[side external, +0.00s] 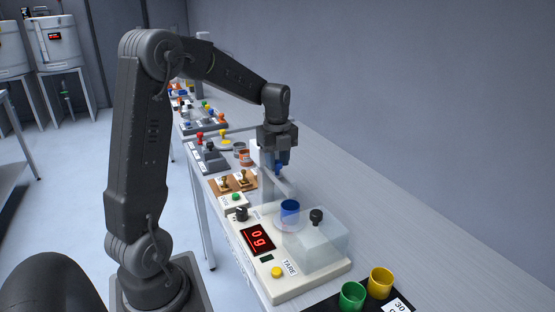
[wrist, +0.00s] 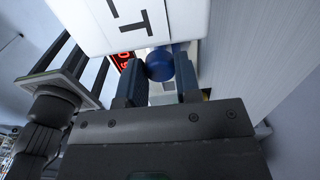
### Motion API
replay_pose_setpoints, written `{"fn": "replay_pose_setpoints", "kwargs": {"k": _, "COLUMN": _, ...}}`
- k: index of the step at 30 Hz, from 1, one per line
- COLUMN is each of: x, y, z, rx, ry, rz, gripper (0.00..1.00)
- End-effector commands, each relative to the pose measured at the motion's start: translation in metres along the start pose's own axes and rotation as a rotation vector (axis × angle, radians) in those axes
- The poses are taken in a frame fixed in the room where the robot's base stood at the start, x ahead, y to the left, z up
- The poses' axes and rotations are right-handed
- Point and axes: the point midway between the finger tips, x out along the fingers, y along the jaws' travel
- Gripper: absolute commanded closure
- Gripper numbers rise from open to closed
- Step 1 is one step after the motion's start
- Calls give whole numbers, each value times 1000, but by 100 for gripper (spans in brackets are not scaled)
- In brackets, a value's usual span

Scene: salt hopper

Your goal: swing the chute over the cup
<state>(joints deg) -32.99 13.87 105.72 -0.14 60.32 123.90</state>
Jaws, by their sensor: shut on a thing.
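My gripper (side external: 279,166) points down and is shut on a blue knob, which shows in the wrist view (wrist: 159,66) as a round ball between the two fingers. In the side view the knob sits by a grey chute (side external: 283,186), partly hidden by my gripper.
The scale's red display (side external: 258,239) reads 0 g. Green (side external: 352,296) and yellow (side external: 380,282) cups stand at the front.

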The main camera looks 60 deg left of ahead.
Motion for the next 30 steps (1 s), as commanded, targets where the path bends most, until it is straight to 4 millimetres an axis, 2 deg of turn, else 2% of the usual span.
{"fn": "replay_pose_setpoints", "kwargs": {"k": 1, "x": -1, "y": 1, "z": 0, "rx": 3, "ry": -1, "rz": 4, "gripper": 100}}
{"fn": "replay_pose_setpoints", "kwargs": {"k": 2, "x": -1, "y": 1, "z": 0, "rx": 3, "ry": -1, "rz": 4, "gripper": 67}}
{"fn": "replay_pose_setpoints", "kwargs": {"k": 9, "x": 0, "y": 1, "z": 0, "rx": 1, "ry": -1, "rz": 3, "gripper": 44}}
{"fn": "replay_pose_setpoints", "kwargs": {"k": 17, "x": -1, "y": 1, "z": 0, "rx": 1, "ry": -1, "rz": 2, "gripper": 43}}
{"fn": "replay_pose_setpoints", "kwargs": {"k": 20, "x": -8, "y": 0, "z": 0, "rx": 0, "ry": -2, "rz": 0, "gripper": 43}}
{"fn": "replay_pose_setpoints", "kwargs": {"k": 23, "x": -21, "y": 0, "z": 0, "rx": 0, "ry": -3, "rz": -1, "gripper": 43}}
{"fn": "replay_pose_setpoints", "kwargs": {"k": 30, "x": -75, "y": 0, "z": 1, "rx": 1, "ry": -5, "rz": -3, "gripper": 43}}
